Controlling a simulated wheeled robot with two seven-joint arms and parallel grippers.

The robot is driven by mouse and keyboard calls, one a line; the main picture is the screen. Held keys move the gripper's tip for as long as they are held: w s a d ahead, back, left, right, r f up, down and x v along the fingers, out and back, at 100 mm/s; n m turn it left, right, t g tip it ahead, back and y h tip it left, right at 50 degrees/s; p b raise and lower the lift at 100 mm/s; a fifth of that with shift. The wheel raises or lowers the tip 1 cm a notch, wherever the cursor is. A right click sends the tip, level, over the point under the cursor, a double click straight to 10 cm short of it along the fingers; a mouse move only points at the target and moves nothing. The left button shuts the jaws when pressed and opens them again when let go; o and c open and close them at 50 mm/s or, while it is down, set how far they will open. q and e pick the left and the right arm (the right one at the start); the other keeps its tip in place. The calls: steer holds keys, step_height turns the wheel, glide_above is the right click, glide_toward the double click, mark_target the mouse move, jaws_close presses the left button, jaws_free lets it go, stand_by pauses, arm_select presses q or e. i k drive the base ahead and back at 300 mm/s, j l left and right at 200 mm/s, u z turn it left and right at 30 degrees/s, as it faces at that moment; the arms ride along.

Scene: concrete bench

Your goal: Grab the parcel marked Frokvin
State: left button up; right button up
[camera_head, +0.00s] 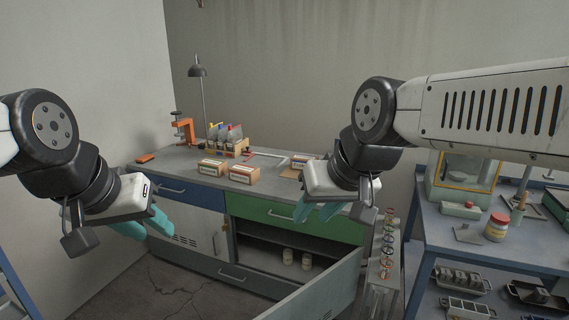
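Small brown parcels with white labels stand on the grey bench top. One parcel (212,168) is at the left, another parcel (244,174) is just right of it, and a third parcel (300,161) is further right, partly hidden behind my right gripper. The label print is too small to read, so I cannot tell which is Frokvin. My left gripper (145,223) hangs in front of the blue drawer, teal fingers apart and empty. My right gripper (318,211) is in front of the green drawer, fingers apart and empty. Both appear nearer to me than the parcels.
Below, a cabinet door (322,290) stands open, with jars (288,256) inside. A blue side table (455,232) with a red-lidded jar (497,227) is at right.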

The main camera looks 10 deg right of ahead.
mark_target(298, 162)
steer(key=i+j+u, duration=0.15)
steer(key=u, duration=0.2)
steer(key=i+j+u, duration=0.45)
steer(key=u, duration=0.3)
steer(key=i+j+u, duration=0.25)
steer(key=i, duration=0.3)
steer(key=i+z, duration=0.4)
steer(key=z, duration=0.15)
steer(key=i+l+z, duration=0.1)
steer(key=i+z, duration=0.15)
steer(key=z, duration=0.2)
steer(key=i+z, duration=0.25)
steer(key=z, duration=0.25)
steer(key=i+z, duration=0.8)
steer(key=i, duration=0.55)
